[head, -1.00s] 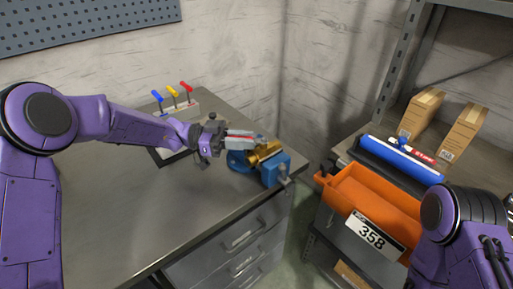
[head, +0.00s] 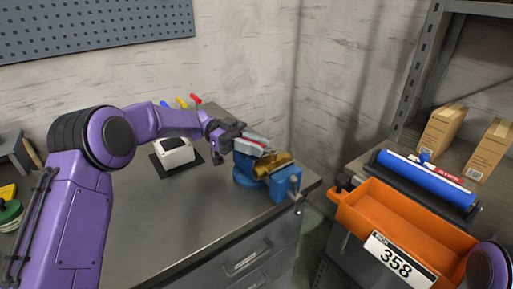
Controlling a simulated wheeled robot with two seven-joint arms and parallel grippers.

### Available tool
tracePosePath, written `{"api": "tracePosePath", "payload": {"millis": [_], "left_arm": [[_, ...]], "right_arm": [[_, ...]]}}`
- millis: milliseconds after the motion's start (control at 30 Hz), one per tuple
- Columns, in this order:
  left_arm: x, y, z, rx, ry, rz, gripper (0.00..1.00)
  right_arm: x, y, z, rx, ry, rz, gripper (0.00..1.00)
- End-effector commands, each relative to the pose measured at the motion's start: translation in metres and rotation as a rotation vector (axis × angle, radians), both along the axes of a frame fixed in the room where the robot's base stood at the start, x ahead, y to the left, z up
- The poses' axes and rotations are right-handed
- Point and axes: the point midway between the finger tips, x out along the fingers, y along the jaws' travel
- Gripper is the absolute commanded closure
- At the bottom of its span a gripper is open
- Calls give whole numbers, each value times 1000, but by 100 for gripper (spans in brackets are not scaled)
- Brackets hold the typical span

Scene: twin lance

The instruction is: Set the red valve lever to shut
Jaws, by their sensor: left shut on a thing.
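My left gripper (head: 240,139) reaches in from the left and is shut on the lever's outer end. The fingers hide part of the lever. I cannot read any open or shut mark on the valve. My right gripper is out of view.
Blue, yellow and red levers (head: 195,98) stand behind my left arm. A white device (head: 174,151) sits on a dark mat. An orange bin (head: 400,222), a blue roll (head: 425,175) and cardboard boxes (head: 441,130) are at right. The bench front is clear.

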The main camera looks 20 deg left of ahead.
Motion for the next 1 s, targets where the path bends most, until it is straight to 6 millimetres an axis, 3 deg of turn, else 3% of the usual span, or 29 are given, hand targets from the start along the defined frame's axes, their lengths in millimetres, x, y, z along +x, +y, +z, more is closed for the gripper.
{"api": "tracePosePath", "payload": {"millis": [200,233,300,633,800,1000], "left_arm": [[1,1,5,-9,-5,5,100],[1,1,5,-9,-5,5,73],[1,0,5,-8,-4,4,53],[0,0,8,-5,-3,3,53],[1,1,48,-8,-7,4,53],[-38,-12,96,-8,-2,3,53]], "right_arm": [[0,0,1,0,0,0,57],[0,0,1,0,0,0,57],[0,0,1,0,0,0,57],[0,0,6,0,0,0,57],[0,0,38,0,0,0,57],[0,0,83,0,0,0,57]]}}
